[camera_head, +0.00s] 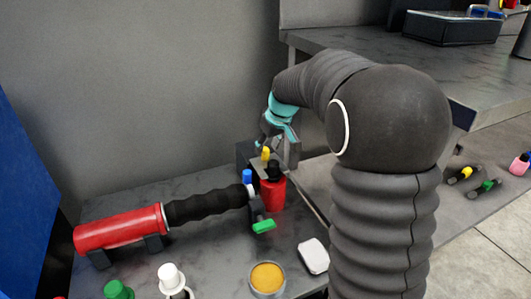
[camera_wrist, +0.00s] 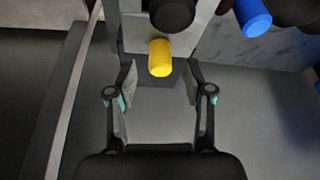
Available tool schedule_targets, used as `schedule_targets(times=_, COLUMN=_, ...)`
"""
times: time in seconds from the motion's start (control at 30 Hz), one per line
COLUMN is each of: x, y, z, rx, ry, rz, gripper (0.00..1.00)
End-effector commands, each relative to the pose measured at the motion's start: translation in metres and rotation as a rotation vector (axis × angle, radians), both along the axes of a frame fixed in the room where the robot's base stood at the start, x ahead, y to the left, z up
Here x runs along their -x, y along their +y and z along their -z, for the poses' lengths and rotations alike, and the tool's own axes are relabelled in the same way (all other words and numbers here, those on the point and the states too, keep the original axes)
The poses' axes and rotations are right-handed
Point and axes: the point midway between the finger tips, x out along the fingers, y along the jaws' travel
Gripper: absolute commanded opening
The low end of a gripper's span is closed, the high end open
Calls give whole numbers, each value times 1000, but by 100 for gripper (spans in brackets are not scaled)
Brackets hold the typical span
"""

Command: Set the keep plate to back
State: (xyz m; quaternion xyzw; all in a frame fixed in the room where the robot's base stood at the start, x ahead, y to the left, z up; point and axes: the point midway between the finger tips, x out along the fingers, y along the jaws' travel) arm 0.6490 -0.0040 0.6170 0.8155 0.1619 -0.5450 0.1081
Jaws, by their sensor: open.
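A small grey plate (camera_head: 259,169), which may be the keep plate, sits on top of the device at the end of the black ribbed sleeve. A yellow knob (camera_head: 265,152) stands by it. In the wrist view the yellow knob (camera_wrist: 160,58) lies just beyond the gap between my fingertips. My gripper (camera_wrist: 160,84) is open and empty, with a finger to each side of the knob's line. In the head view my gripper (camera_head: 279,138) is above and behind the knob, partly hidden by my arm. No label for the plate's position can be read.
A black knob (camera_head: 274,168) tops a red cylinder (camera_head: 273,194) close by. A blue knob (camera_head: 247,176) and a green handle (camera_head: 264,226) are near. A red cylinder with a black sleeve (camera_head: 120,228) lies left. A round yellow-topped tin (camera_head: 267,278) and white block (camera_head: 313,256) stand in front.

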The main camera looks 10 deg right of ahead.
Motion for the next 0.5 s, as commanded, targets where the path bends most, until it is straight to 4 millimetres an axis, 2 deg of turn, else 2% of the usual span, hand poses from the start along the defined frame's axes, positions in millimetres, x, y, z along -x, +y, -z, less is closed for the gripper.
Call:
schedule_targets(times=0.03, x=-2, y=1, z=9, rx=0, ry=2, rz=0, gripper=52)
schedule_targets(times=0.2, x=-8, y=4, z=23, rx=0, ry=2, rz=0, gripper=52)
schedule_targets(times=0.5, x=-10, y=5, z=28, rx=0, ry=0, rz=-1, gripper=52)
